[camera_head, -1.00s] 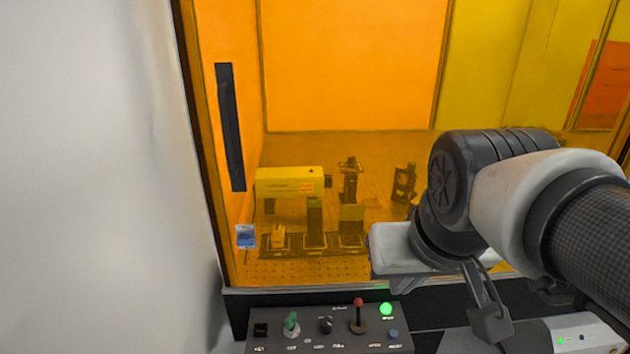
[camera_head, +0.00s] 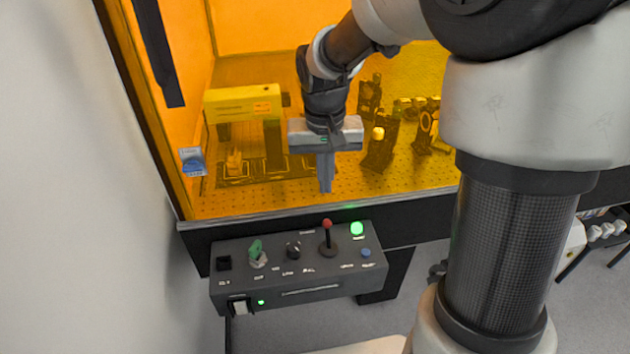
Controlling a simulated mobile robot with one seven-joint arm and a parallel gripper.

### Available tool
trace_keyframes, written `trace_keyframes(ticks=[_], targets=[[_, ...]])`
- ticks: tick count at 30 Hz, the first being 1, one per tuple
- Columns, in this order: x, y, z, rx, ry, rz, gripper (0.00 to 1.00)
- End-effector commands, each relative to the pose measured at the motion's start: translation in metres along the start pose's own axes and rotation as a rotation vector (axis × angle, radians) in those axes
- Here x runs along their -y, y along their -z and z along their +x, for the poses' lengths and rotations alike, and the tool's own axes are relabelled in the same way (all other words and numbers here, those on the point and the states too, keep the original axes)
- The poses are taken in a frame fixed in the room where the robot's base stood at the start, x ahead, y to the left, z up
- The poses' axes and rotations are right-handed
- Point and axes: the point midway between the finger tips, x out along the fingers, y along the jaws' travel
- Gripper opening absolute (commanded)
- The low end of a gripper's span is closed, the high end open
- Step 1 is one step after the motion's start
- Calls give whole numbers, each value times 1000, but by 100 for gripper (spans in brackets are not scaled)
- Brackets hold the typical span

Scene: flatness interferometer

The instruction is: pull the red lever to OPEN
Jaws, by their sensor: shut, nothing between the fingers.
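The red lever (camera_head: 327,237) is a short dark stick with a red ball on top. It stands about upright on the dark control box (camera_head: 225,286) at the lower middle of the head view. My gripper (camera_head: 326,188) is shut and empty, fingers pointing down. In the picture it appears just above the red ball, with a small gap between them. How far apart they are in depth is hard to tell. The labels on the box are too small to read, so I cannot tell which way OPEN lies.
The box also carries a green switch (camera_head: 257,252), a black knob (camera_head: 293,247), a lit green lamp (camera_head: 357,229) and a blue button (camera_head: 366,252). Behind it stands an orange-tinted enclosure (camera_head: 255,35) with optics inside. A wall (camera_head: 60,180) bounds the left.

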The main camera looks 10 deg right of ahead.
Motion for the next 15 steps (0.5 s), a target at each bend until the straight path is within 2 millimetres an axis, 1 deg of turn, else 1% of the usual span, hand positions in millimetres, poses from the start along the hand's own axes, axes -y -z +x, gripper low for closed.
trace_keyframes(ticks=[8, 11, 15], targets=[[0, 0, 1, 0, 0, -1, 0], [0, -1, 9, 3, -1, -1, 0], [-1, -1, 31, 4, -1, -2, 0]])
